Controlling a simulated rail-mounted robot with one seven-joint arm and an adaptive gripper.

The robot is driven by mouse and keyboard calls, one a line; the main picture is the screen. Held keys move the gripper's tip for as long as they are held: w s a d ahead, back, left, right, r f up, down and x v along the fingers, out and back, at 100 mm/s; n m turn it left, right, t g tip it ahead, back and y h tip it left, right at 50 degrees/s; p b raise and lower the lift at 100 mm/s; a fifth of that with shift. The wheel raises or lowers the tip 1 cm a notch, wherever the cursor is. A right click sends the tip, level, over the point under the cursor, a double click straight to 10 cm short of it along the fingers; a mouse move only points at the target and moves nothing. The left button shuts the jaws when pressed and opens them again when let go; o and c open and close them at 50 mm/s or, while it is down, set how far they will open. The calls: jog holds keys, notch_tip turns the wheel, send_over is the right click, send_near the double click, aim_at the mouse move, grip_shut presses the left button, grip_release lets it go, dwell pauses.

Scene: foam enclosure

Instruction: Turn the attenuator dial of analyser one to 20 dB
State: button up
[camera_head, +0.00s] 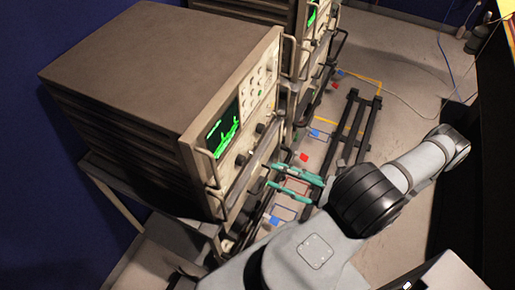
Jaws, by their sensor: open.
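A large grey-brown analyser (150,60) stands at the left, with a lit green trace on its screen (223,127). A second analyser (255,10) stands behind it at the top, partly cut off. I cannot read which is analyser one. Dark round knobs show on the near front panel: one below the screen (240,159) and one to its right (260,128). I cannot tell which is the attenuator dial, and no dB marks are readable. My gripper (271,176), with teal fingers, is open and empty. It points left at the lower front of the near analyser, seemingly apart from the knobs.
Handles (208,167) stick out from the front panels. More units are stacked beneath on a table (115,196). Dark rails (348,125) run along the floor at the right, with red and blue blocks and thin cables around. Blue walls stand behind.

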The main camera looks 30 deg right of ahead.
aim_at(244, 161)
jog(key=p+x, duration=0.1)
jog(key=x, duration=0.3)
jog(key=p+x, duration=0.2)
jog(key=x, duration=0.2)
jog(key=shift+a+r, duration=0.15)
jog(key=shift+a, duration=0.35)
jog(key=shift+w+a, duration=0.3)
jog(key=shift+w, duration=0.35)
jog(key=c, duration=0.3)
jog(key=c, duration=0.8)
grip_shut()
